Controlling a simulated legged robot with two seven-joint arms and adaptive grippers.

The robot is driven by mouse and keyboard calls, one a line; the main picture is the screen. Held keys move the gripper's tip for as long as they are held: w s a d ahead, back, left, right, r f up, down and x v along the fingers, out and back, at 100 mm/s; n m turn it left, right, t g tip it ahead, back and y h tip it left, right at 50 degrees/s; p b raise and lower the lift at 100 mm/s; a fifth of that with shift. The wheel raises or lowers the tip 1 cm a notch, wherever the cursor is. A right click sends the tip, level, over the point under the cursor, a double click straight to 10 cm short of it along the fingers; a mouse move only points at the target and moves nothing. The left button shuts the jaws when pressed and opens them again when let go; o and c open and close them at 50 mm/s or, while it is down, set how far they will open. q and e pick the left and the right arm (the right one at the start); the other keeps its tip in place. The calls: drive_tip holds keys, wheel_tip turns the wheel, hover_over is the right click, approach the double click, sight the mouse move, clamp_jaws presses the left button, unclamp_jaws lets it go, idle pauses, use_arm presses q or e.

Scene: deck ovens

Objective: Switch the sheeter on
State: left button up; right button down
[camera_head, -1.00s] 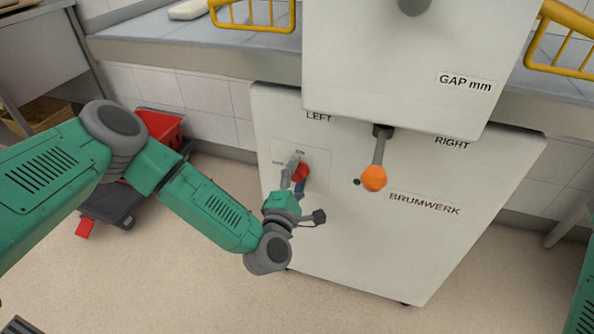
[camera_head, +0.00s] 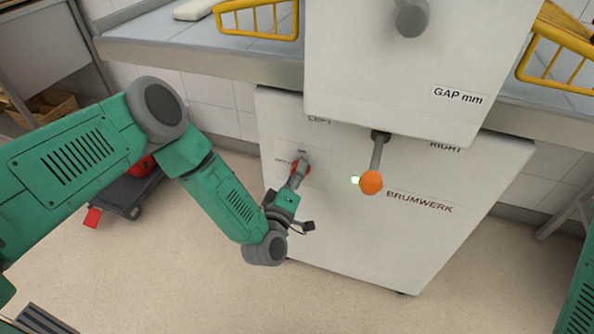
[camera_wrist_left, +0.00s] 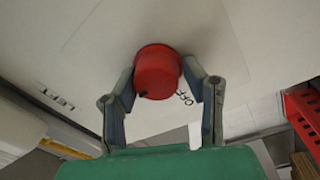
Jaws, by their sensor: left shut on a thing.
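The sheeter (camera_head: 330,240) is a white cabinet marked BRUMWERK with a red rotary switch (camera_head: 294,167) on its front, on the left. The switch is a round red knob (camera_wrist_left: 158,66) in the left wrist view, with a small dark mark on its rim and the word OFF beside it. My left gripper (camera_head: 299,172) is shut on the knob, with one finger on each side (camera_wrist_left: 159,82). The fingers partly hide the knob in the head view. My right gripper is out of view.
A lever with an orange ball (camera_head: 371,183) hangs from the upper housing (camera_head: 400,70), right of the lamp. Yellow wire guards (camera_head: 256,20) stand on the belt tables. A dark trolley (camera_head: 128,197) with red parts stands on the floor at left.

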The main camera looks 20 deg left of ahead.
use_arm(q)
drive_tip(key=shift+d+m, duration=0.2)
drive_tip(key=shift+m, duration=0.2)
drive_tip(key=o, duration=1.1)
drive_tip(key=shift+c, duration=0.2)
drive_tip(key=s+f, duration=0.1)
drive_tip(key=s, duration=1.1)
drive_tip(key=shift+a, duration=0.2)
drive_tip(key=shift+d, duration=0.1)
